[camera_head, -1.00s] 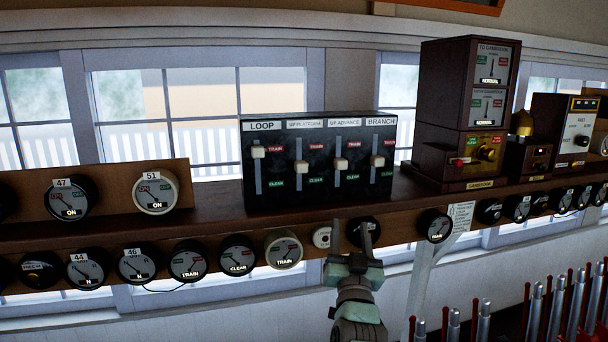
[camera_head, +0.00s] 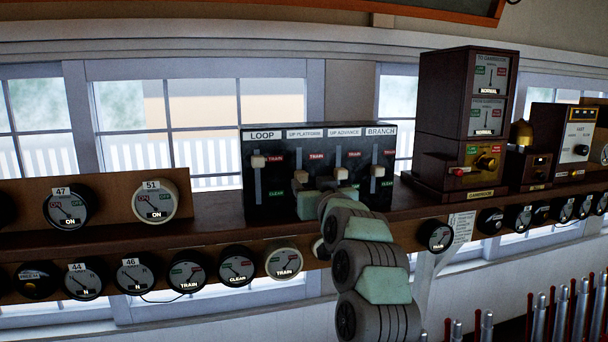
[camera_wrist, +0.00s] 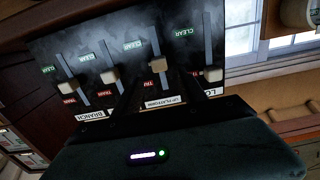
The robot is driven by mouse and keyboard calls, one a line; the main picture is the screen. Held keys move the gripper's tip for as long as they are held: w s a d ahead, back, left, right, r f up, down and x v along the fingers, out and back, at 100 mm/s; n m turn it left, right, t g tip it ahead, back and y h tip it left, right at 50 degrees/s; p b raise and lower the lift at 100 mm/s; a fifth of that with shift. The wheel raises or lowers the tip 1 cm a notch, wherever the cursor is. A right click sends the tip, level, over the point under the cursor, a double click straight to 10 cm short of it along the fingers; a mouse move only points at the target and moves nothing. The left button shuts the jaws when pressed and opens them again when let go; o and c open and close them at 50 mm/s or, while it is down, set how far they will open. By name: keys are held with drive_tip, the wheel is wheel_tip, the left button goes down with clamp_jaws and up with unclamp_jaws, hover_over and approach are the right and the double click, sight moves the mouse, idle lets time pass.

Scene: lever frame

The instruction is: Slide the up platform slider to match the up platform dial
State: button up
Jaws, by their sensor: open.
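The black slider box (camera_head: 282,142) has four labelled slots: LOOP, UP PLATFORM, UP ADVANCE and BRANCH. The pale UP PLATFORM slider (camera_head: 302,175) is partway along its slot, lower than the LOOP slider (camera_head: 258,162). In the wrist view, which is turned over, the UP PLATFORM slider (camera_wrist: 158,65) is near the picture's middle. My gripper (camera_wrist: 160,84) is open in front of the box, its dark fingers either side of the UP PLATFORM column. Contact cannot be told. Round dials below read TRAIN (camera_head: 188,270), CLEAR (camera_head: 237,266) and TRAIN (camera_head: 283,261); none is readably labelled UP PLATFORM.
The UP ADVANCE slider (camera_head: 341,173) and BRANCH slider (camera_head: 377,171) are close on the right. A tall brown instrument cabinet (camera_head: 445,110) stands right of the box on the shelf (camera_head: 215,215). Levers (camera_head: 560,310) stand at lower right.

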sight(303, 176)
drive_tip(key=shift+p+x, duration=0.9)
drive_tip(key=shift+x, duration=2.15)
drive_tip(key=shift+r, duration=0.1)
drive_tip(key=shift+c, duration=0.4)
clamp_jaws()
